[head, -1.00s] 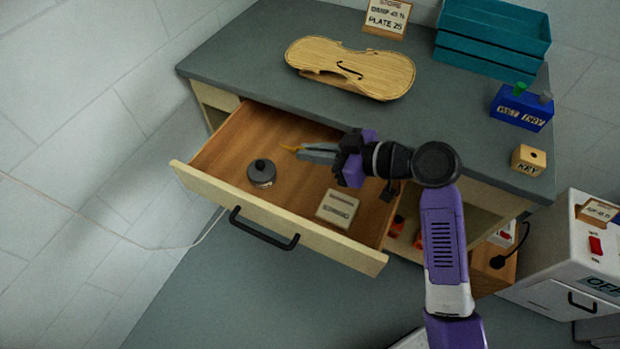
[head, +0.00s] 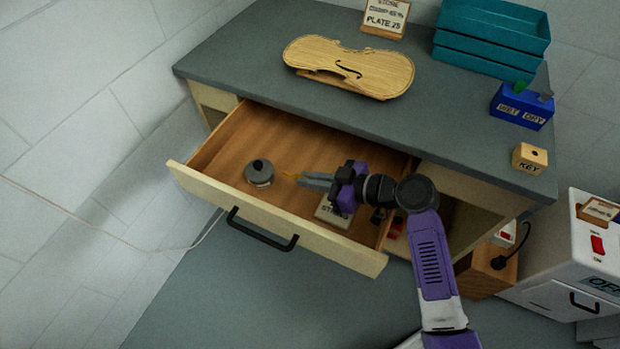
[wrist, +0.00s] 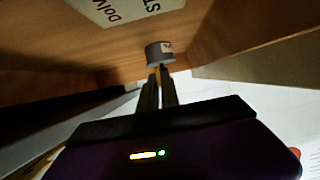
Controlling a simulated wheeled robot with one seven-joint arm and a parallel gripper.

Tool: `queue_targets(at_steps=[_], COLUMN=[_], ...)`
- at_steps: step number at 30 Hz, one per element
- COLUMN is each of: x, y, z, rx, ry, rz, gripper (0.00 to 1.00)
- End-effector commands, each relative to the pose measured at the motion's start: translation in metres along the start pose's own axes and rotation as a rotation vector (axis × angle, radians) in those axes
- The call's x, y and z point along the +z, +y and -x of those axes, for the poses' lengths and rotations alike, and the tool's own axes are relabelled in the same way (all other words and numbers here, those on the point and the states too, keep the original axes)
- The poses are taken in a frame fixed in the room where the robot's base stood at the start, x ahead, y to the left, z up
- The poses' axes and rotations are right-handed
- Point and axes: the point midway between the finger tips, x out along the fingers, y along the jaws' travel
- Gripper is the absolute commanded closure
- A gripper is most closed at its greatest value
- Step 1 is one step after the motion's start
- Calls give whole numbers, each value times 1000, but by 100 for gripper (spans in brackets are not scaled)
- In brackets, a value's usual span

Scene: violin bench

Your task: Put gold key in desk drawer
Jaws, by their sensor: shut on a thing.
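The gold key (head: 291,175) is held at the tips of my gripper (head: 303,179), whose jaws are shut on it. The key also shows as a small yellow piece in the wrist view (wrist: 158,74), between the fingertips (wrist: 159,80); most of it is hidden by the fingers. The desk drawer (head: 205,193) is pulled open, with a wooden inside and a black handle (head: 262,230). My gripper and the key are over or inside the drawer's open space. I cannot tell whether the key touches the drawer floor.
In the drawer are a round grey tin (head: 259,173), left of the key, and a pale labelled box (head: 334,213), partly under my gripper. The bench top (head: 260,70) above holds a violin plate (head: 350,66), a blue block (head: 521,106) and a wooden KEY block (head: 529,158).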

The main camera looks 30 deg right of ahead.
Motion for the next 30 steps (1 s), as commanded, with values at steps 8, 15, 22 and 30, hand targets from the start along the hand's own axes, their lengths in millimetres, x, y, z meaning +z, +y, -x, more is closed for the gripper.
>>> queue_targets(at_steps=[8, 15, 22, 30], x=[6, 12, 11, 11], y=[0, 0, 0, 0], z=[-3, -5, -5, -4], rx=[-1, -1, 0, 0], ry=[0, 0, 0, 0], rz=[0, 0, 0, 0], gripper=[100, 100, 72, 72])
